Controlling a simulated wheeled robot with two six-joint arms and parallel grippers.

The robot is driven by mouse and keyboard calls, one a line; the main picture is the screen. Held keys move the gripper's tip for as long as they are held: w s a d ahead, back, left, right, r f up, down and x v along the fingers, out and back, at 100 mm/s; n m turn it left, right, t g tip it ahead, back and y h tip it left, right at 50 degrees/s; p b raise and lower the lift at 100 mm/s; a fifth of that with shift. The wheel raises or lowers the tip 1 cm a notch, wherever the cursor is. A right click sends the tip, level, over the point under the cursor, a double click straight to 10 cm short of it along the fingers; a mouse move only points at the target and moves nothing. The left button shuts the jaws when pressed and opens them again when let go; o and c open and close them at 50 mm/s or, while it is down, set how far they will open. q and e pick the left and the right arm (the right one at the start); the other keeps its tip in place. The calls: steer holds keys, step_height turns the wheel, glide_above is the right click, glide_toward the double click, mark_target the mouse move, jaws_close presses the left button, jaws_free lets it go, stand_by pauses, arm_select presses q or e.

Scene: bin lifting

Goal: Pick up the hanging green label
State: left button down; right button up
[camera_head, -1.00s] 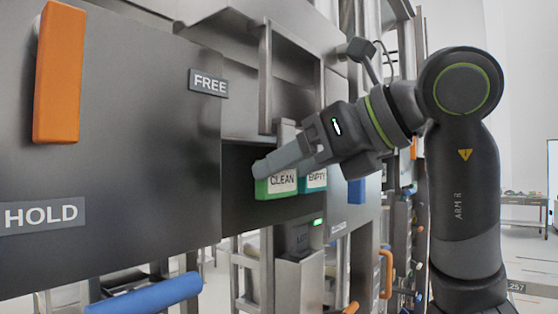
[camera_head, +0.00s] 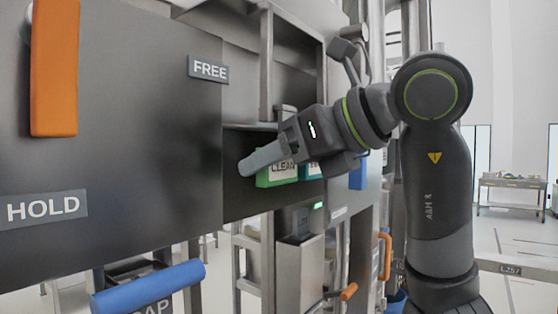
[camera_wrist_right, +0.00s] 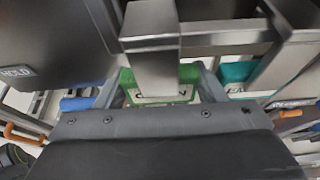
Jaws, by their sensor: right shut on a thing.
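The green label (camera_head: 266,180) reading "CLEAN" hangs in the dark opening of the grey machine front. A teal label (camera_head: 312,170) hangs just right of it, partly hidden by my right gripper. My right gripper (camera_head: 262,164) comes in from the right across the green label and hides its upper part. In the right wrist view the green label (camera_wrist_right: 189,74) lies between the two fingers, which are shut on it. A metal bar (camera_wrist_right: 152,62) crosses in front of it there. My left gripper is in neither view.
An orange handle (camera_head: 54,70) and the "FREE" (camera_head: 208,69) and "HOLD" (camera_head: 45,207) plates are on the dark panel. A blue bar (camera_head: 150,286) is below. Metal posts (camera_head: 266,65) stand close above the gripper. Open floor lies at the far right.

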steer(key=shift+r, duration=0.15)
steer(key=shift+r+b, duration=0.45)
steer(key=shift+r, duration=0.05)
steer(key=s+d+b, duration=0.5)
steer(key=s+d, duration=0.5)
steer(key=d, duration=0.4)
steer(key=shift+s+d+r, duration=0.3)
steer(key=shift+r, duration=0.15)
steer(key=shift+d, duration=0.1)
steer(key=s+d+b, duration=0.1)
steer(key=s+d, duration=0.3)
steer(key=d, duration=0.1)
steer(key=shift+d, duration=0.25)
